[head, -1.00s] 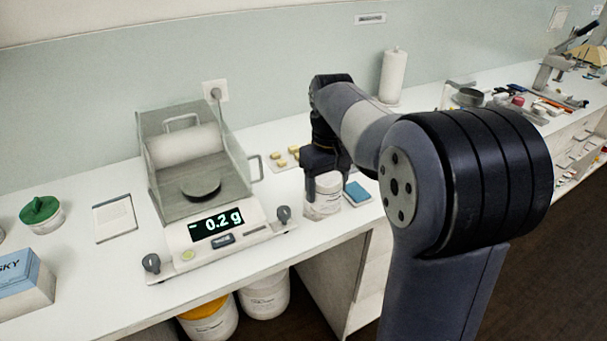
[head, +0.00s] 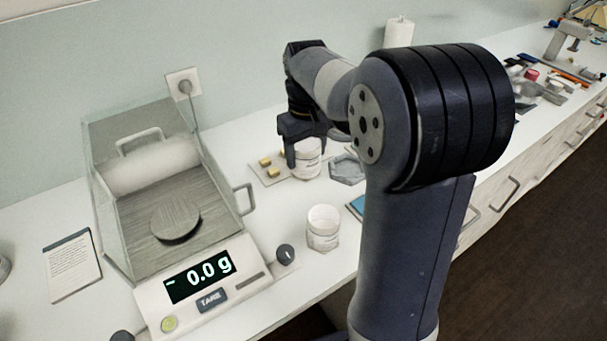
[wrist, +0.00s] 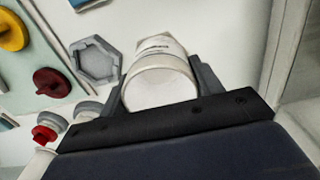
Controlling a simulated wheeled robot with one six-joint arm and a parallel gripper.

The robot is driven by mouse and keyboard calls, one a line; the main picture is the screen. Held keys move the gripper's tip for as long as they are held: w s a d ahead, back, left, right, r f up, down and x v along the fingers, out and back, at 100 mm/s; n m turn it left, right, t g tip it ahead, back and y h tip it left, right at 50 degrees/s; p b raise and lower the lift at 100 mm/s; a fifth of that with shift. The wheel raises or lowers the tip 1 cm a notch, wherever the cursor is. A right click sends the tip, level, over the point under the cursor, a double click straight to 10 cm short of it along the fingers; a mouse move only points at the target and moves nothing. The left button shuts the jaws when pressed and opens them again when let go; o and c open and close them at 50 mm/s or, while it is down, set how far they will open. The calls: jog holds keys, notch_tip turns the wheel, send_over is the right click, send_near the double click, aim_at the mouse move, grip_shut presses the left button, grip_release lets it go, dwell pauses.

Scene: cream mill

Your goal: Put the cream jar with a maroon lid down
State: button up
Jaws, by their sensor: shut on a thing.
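My gripper (head: 299,162) is shut on a white jar (head: 308,160) over the counter, next to the tray of yellow pieces. In the wrist view the jar (wrist: 160,85) sits between the two fingers, its pale round end facing the camera and its printed label partly visible. I see no maroon lid on it; whether it touches the counter I cannot tell. A second white jar (head: 323,228), with a pale top, stands right of the scale. A maroon disc (wrist: 55,82) with a knob lies at the left in the wrist view.
The scale (head: 205,285) reads about zero, with its glass shield (head: 110,185) behind. The tray (head: 270,177) and a grey hexagonal dish (head: 347,170) flank the held jar. A blue pad (head: 356,206) lies near the front edge. Clear counter separates the two jars.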

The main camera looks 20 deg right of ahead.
aim_at(306, 174)
jog(key=shift+f, duration=3.55)
jog(key=shift+f, duration=0.2)
jog(key=o, duration=1.1)
jog(key=shift+r, duration=0.1)
jog(key=shift+c, duration=0.2)
notch_tip(306, 174, up, 12)
jog(key=shift+r, duration=0.15)
jog(key=shift+o, duration=0.5)
